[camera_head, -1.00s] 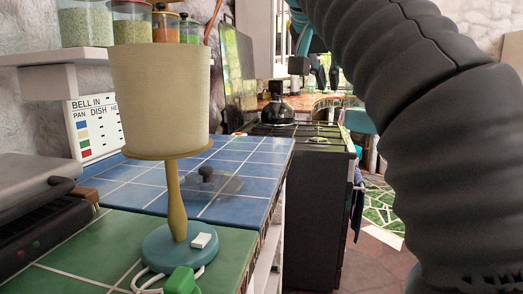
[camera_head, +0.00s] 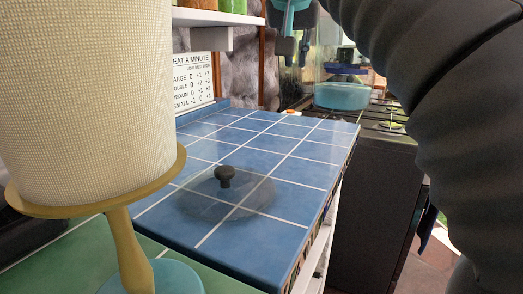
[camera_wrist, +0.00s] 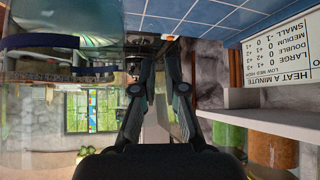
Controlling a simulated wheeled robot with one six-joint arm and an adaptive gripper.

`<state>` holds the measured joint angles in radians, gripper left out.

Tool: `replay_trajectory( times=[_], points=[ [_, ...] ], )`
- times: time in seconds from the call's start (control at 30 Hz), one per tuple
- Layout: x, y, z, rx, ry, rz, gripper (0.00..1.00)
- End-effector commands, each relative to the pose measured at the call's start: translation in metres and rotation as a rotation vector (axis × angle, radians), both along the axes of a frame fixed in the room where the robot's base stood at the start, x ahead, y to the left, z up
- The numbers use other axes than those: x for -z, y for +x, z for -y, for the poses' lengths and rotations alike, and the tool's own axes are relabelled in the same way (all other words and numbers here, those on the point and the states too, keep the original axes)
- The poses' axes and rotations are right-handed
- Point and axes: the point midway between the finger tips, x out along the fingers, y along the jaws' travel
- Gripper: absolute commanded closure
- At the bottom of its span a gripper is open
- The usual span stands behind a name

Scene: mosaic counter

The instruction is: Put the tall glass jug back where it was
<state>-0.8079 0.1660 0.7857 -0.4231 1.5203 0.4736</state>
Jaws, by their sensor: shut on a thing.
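My gripper (camera_head: 291,42) is at the top of the head view, above the far end of the blue counter. In the wrist view its two dark fingers (camera_wrist: 158,75) are close together. They are shut on the tall glass jug, which is clear and very hard to make out against the stove and room behind it. Its full outline and base cannot be told. A clear glass lid with a black knob (camera_head: 225,178) lies on the blue tiled counter (camera_head: 180,228).
A lamp with a cream shade (camera_head: 85,95) stands close at left on green tiles. A white shelf (camera_head: 215,17) with jars and a sign (camera_head: 192,85) line the wall. Counter beyond the lid is clear.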

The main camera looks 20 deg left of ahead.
Motion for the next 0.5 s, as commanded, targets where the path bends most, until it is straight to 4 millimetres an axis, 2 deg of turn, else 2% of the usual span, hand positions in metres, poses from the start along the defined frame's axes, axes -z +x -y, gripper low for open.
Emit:
replay_trajectory(
  times=[0.03, 0.1, 0.2, 0.37, 0.5],
  points=[
    [0.002, -0.007, -0.013, -0.043, 0.001, 0.002, 1.0],
    [0.005, -0.013, -0.027, -0.088, 0.004, 0.001, 1.0],
    [0.009, -0.018, -0.041, -0.124, 0.006, 0.002, 1.0],
    [0.022, -0.016, -0.063, -0.139, 0.004, 0.0, 1.0],
    [0.038, -0.012, -0.089, -0.136, 0.003, 0.0, 1.0]
  ],
)
